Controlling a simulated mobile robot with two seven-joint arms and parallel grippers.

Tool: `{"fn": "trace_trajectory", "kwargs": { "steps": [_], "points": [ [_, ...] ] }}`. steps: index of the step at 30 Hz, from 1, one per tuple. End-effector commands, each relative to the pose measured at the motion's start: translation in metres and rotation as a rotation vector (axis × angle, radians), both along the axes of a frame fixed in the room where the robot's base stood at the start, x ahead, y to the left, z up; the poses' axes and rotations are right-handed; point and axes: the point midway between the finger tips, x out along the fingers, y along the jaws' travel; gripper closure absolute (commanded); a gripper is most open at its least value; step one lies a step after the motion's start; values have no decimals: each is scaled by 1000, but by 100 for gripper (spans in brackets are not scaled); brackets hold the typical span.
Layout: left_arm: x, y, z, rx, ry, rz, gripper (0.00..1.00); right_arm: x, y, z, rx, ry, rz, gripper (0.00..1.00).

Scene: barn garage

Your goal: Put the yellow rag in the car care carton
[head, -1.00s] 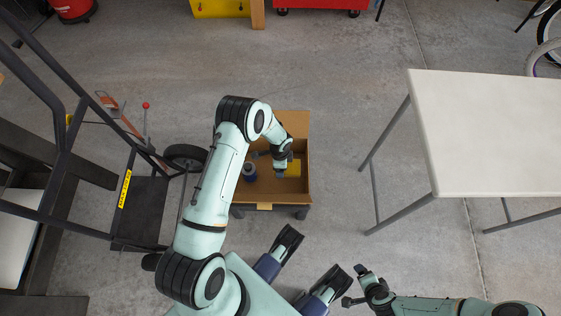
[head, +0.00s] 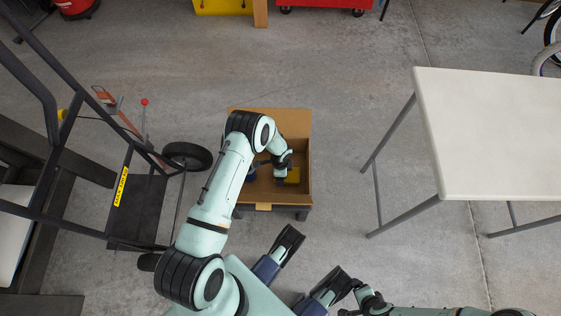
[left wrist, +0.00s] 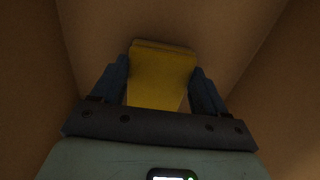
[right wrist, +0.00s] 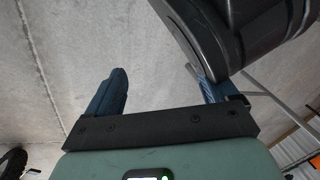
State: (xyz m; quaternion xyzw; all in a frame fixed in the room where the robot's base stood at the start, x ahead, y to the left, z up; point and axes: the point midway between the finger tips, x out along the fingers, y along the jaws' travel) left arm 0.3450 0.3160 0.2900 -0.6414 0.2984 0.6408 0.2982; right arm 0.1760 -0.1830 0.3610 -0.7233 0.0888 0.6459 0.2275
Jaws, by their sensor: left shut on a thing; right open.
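The car care carton (head: 302,190) is an open brown cardboard box in the middle of the head view, on a low dark stand. The yellow rag (head: 293,176) is inside the carton's walls, near its right side. My left gripper (head: 283,180) reaches down into the carton and is shut on the rag. In the left wrist view the rag (left wrist: 162,75) sits between the two blue fingers, with brown carton walls around it. My right gripper (right wrist: 160,90) is open and empty, away from the carton, seen in the right wrist view.
A blue item (head: 251,172) is in the carton, mostly hidden by my left arm. A white table (head: 490,130) stands to the right. A hand truck (head: 135,205) with a black wheel stands close on the left. Bare concrete lies between the carton and the table.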

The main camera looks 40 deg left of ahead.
Motion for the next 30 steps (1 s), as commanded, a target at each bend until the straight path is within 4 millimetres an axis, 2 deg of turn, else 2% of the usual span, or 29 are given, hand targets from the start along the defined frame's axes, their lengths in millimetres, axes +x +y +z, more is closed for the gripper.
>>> {"fn": "trace_trajectory", "kwargs": {
  "steps": [5,6,7,8,16,20,30],
  "points": [
    [0,0,-3,0,0,0,56,-4,-1,-5,0,15,-2,14],
    [0,0,-3,0,0,0,14,-4,-1,-4,0,15,-2,14],
    [0,0,-2,0,0,0,4,-5,-1,-4,0,15,-2,14],
    [0,0,-2,0,0,0,1,-5,-1,-4,0,15,-2,14],
    [0,0,-2,0,0,0,1,-5,0,-3,1,16,0,14],
    [0,0,3,0,0,0,1,-1,1,3,2,1,3,14],
    [1,0,76,0,-4,1,1,37,7,42,-4,-129,9,14]
  ]
}}
